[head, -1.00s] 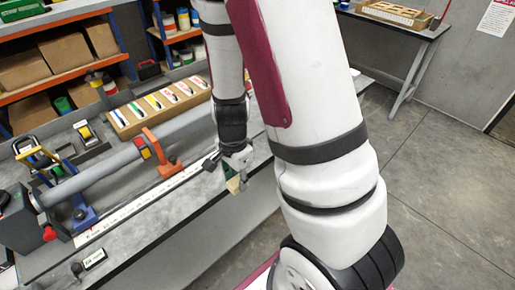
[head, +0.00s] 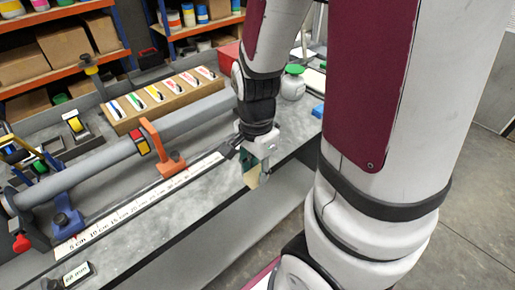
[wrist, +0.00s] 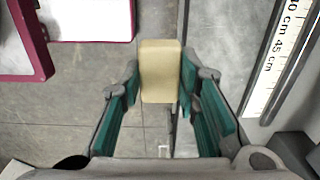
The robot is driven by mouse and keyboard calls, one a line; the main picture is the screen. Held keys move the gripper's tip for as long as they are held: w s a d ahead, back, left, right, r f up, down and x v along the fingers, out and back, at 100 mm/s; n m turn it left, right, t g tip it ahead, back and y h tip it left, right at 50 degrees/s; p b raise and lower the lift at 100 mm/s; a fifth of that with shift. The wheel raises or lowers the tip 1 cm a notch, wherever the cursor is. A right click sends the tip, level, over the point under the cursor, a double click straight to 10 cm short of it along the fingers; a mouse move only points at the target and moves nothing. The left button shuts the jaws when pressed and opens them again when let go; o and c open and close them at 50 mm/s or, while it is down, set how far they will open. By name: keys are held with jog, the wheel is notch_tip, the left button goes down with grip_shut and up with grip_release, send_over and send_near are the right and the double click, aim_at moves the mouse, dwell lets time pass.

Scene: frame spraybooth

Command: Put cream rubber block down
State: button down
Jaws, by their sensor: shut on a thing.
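The cream rubber block (wrist: 160,72) is upright in the wrist view, between the green pads of my gripper (wrist: 160,82). The pads press on its two sides. In the head view the block (head: 252,179) shows as a small pale piece below my gripper (head: 257,163), partly hidden by a finger. The gripper hangs near the front edge of the grey bench (head: 185,215). In the wrist view the block overlaps the line of that edge, with floor to its left and bench to its right. I see no contact between block and bench.
A measuring strip (head: 140,205) runs along the bench beside a grey tube (head: 100,172) with an orange clamp (head: 160,145). A jar with a green lid (head: 293,83) stands farther right. Bare bench lies in front of the strip.

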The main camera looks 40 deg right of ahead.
jog(key=shift+w+d+f, duration=0.2)
jog(key=shift+d, duration=0.1)
jog(key=w+d, duration=0.3)
jog(key=w+d+b, duration=0.1)
jog(key=w+d, duration=0.1)
jog(key=d, duration=0.1)
jog(key=w+d+f, duration=0.1)
jog(key=w+d, duration=0.2)
jog(key=shift+w, duration=0.35)
jog(key=shift+f+b, duration=0.4)
jog(key=shift+f, duration=1.35)
jog(key=shift+f, duration=0.1)
jog(key=c, duration=1.2)
grip_release()
